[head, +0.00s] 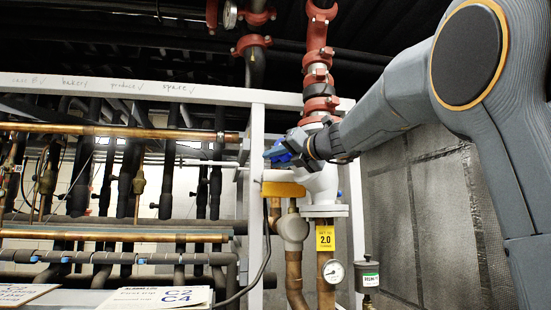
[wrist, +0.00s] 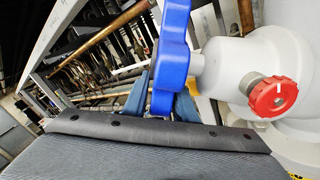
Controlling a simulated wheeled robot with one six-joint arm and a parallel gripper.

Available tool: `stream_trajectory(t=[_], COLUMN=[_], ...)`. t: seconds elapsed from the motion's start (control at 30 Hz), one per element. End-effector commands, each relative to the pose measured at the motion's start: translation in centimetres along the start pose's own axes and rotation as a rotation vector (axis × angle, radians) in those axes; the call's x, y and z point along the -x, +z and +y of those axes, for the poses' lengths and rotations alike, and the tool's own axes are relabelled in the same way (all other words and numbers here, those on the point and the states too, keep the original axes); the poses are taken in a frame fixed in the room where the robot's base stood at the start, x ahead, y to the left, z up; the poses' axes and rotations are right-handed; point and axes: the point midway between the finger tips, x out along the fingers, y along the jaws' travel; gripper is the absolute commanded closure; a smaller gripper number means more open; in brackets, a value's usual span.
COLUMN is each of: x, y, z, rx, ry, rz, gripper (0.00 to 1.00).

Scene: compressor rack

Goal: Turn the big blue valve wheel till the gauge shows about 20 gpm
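The blue valve wheel (wrist: 172,55) stands large and edge-on in the wrist view, on a pale grey valve body (wrist: 225,68). In the head view only a bit of the blue wheel (head: 277,153) shows beside my gripper (head: 290,150). In the wrist view my gripper's two blue-grey fingers (wrist: 162,102) lie close on both sides of the wheel's lower rim and look shut on it. A round white-faced gauge (head: 334,272) is on the copper pipe below the valve. Its reading is too small to tell. Another gauge (head: 230,14) is at the top, partly cut off.
A small red knob (wrist: 272,97) sits on the valve body, right of the wheel. A white frame post (head: 257,200) stands just left of the valve. A yellow tag (head: 325,238) reading 2.0 hangs on the pipe. Copper pipes (head: 120,131) fill the left, and a mesh panel (head: 425,220) stands right.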

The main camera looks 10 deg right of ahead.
Motion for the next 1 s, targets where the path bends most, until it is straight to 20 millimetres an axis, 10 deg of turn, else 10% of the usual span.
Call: stream_trajectory(t=[0.2, 0.37, 1.0], x=[-0.02, -0.01, 0.53], y=[-0.04, -0.05, 0.12], z=[-0.02, -0.02, 0.26], rx=[0.0, 0.0, -0.002], ry=[0.0, 0.0, -0.001], rz=[0.001, 0.001, 0.098], gripper=[0.77, 1.0, 1.0])
